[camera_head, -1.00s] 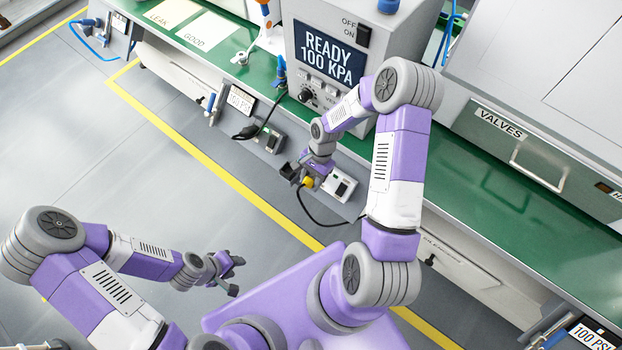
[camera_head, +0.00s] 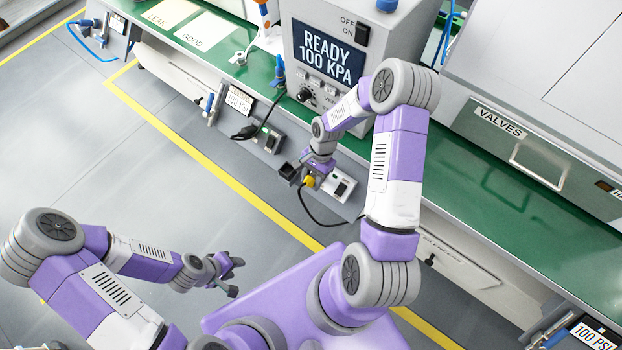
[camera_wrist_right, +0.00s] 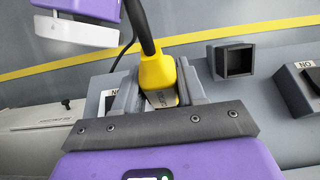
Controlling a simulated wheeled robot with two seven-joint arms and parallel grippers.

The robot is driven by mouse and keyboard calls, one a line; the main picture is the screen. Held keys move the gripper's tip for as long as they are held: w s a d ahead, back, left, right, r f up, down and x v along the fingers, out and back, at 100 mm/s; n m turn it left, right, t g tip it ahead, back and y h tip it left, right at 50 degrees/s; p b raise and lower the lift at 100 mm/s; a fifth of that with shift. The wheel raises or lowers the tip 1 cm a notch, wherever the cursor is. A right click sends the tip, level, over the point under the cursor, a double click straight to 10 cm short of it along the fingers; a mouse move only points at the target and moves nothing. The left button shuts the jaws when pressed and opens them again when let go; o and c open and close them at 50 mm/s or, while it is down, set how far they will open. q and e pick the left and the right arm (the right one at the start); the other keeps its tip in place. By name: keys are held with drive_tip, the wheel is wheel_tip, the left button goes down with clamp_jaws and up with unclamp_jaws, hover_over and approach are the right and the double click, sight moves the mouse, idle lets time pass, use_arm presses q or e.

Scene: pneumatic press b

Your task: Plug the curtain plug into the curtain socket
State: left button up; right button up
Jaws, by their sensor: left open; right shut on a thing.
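The curtain plug (camera_wrist_right: 158,74), yellow with a thick black cable, is between the fingers of my right gripper (camera_wrist_right: 160,92), which is shut on it. In the head view the yellow plug (camera_head: 309,182) shows at my right gripper (camera_head: 305,177), low at the bench front. A dark, square, open box (camera_wrist_right: 233,62) sits beside the plug, apart from it; it also shows in the head view (camera_head: 288,171). I cannot tell whether this box is the curtain socket. The plug's front end is hidden by the gripper. My left gripper (camera_head: 235,276) is open and empty above the floor.
A light switch unit (camera_head: 340,186) is just right of my right gripper. Another unit (camera_head: 270,142) with a black plug and cable is to the left. The press (camera_head: 345,55) reads READY 100 KPA behind. The floor (camera_head: 100,170) at left is clear.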

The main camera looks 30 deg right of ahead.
drive_tip(key=shift+w+d+f+b, duration=0.2)
drive_tip(key=shift+d+f+b, duration=0.1)
drive_tip(key=shift+d+f, duration=0.2)
drive_tip(key=shift+w+d+f+b, duration=0.15)
drive_tip(key=shift+d+f+b, duration=0.15)
drive_tip(key=shift+d+f, duration=0.15)
drive_tip(key=o, duration=1.2)
drive_tip(key=shift+c, duration=0.2)
drive_tip(key=p+v, duration=0.2)
drive_tip(key=v, duration=0.5)
drive_tip(key=shift+w+d+r+p, duration=0.1)
drive_tip(key=shift+d+r+p, duration=0.1)
drive_tip(key=shift+r+p, duration=0.1)
